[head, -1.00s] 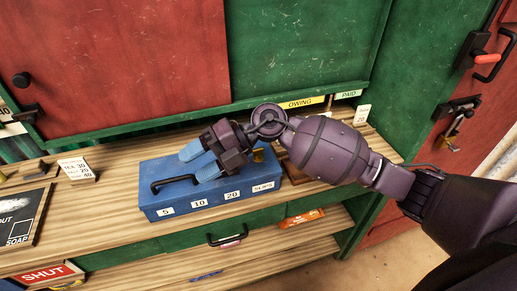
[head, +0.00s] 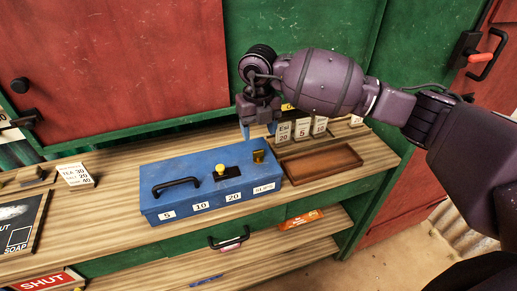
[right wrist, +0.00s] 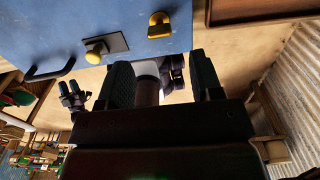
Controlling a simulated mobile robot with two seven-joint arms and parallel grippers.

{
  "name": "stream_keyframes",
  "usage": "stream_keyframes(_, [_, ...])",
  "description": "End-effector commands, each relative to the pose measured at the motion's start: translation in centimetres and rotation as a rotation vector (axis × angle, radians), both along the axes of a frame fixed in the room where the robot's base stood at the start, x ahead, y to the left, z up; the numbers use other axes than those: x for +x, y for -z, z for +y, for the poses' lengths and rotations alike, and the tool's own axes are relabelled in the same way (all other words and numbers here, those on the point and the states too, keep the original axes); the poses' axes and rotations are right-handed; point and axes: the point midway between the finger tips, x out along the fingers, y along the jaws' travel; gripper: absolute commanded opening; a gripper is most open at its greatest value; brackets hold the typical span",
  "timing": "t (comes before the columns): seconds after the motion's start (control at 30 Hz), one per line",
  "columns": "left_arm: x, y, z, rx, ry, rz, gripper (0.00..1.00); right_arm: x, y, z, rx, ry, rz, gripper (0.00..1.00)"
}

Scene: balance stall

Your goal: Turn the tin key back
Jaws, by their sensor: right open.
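The blue tin (head: 180,175) stands on the wooden counter with its black handle on the lid. A yellow key-like knob (head: 220,169) stands up from a dark plate on the lid, and it also shows in the right wrist view (right wrist: 97,52). A brass piece with a slot (head: 259,156) sits at the lid's right end. My right gripper (head: 258,130) is above and behind the tin's right end, pointing down. It is open and empty, apart from both fittings. The right wrist view shows its two dark fingers (right wrist: 163,82) spread.
A brown wooden tray (head: 322,162) lies right of the tin, with white price cards (head: 302,130) behind it. A price card (head: 76,176) stands left. The red and green shutters (head: 300,60) rise behind. The counter in front of the tin is a narrow strip.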

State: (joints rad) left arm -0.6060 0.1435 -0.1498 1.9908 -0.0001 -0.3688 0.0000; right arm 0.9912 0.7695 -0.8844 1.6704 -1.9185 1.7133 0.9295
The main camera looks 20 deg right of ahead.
Motion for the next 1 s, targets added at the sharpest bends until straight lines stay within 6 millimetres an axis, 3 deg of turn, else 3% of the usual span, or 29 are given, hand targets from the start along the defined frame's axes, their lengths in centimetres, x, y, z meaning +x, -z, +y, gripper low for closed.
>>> stream_keyframes(0.2, [-0.1, 0.1, 0.0, 0.0, 0.0, 0.002, 0.43, -0.1, 3.9, 0.0, 0.001, 0.0, 0.004, 0.6])
stream_keyframes(0.4, [0.0, 0.0, 0.0, 0.0, 0.0, 0.0, 0.43, 0.0, 6.2, 0.0, 0.002, 0.0, 0.001, 0.6])
stream_keyframes(0.87, [0.5, -0.2, -0.1, -0.001, 0.002, -0.009, 0.43, 0.0, 7.2, 0.0, 0.002, -0.001, 0.001, 0.6])
stream_keyframes(1.0, [0.5, -0.2, -0.1, -0.001, 0.002, -0.009, 0.43, 0.0, 7.2, 0.0, 0.002, -0.001, 0.001, 0.38])
